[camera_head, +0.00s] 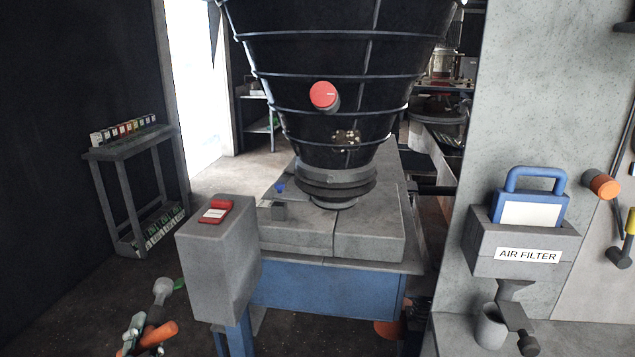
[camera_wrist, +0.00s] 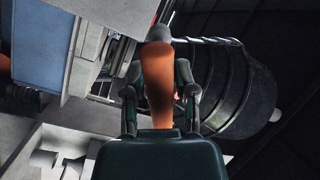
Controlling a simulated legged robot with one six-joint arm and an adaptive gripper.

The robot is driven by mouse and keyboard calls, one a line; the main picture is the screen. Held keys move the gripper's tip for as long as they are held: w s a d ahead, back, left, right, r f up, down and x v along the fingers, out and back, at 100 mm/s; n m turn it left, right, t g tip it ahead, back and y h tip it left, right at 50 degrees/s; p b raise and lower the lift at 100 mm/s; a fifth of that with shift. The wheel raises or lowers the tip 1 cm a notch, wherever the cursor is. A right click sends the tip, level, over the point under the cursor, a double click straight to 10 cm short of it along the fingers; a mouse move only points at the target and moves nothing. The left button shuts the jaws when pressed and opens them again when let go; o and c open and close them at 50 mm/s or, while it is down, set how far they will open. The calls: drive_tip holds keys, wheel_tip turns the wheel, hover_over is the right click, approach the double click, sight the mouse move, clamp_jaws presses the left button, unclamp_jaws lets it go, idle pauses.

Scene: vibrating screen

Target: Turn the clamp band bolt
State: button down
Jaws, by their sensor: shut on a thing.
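My gripper (camera_wrist: 158,92) is shut on an orange-handled tool (camera_wrist: 157,70) in the wrist view, with a finger on each side of the handle. The tool has a grey far end. In the head view the tool's orange handle (camera_head: 160,333) and my gripper (camera_head: 137,335) show at the lower left, apart from the machine. A dark ribbed cone (camera_head: 335,55) stands at the centre, with a grey clamp band (camera_head: 336,175) around its narrow lower end. A small brownish fitting (camera_head: 346,137) sits on the cone above the band. I cannot make out the band's bolt clearly.
A grey box on a post (camera_head: 215,260) with a red top piece stands between my gripper and the machine's blue base (camera_head: 330,293). An air filter holder (camera_head: 525,245) is on the right wall. A small shelf (camera_head: 130,155) stands at left; floor near it looks clear.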

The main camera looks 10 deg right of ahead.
drive_tip(key=s+d+m+h, duration=0.2)
drive_tip(key=s+d+h, duration=0.1)
drive_tip(key=d, duration=0.5)
drive_tip(key=s+d+m+h, duration=0.2)
drive_tip(key=s+d+h, duration=0.1)
drive_tip(key=d, duration=0.5)
drive_tip(key=shift+s+g+h, duration=0.2)
drive_tip(key=shift+g+h, duration=0.1)
drive_tip(key=shift+g, duration=0.1)
idle(4.9)
drive_tip(key=shift+x, duration=0.75)
idle(0.3)
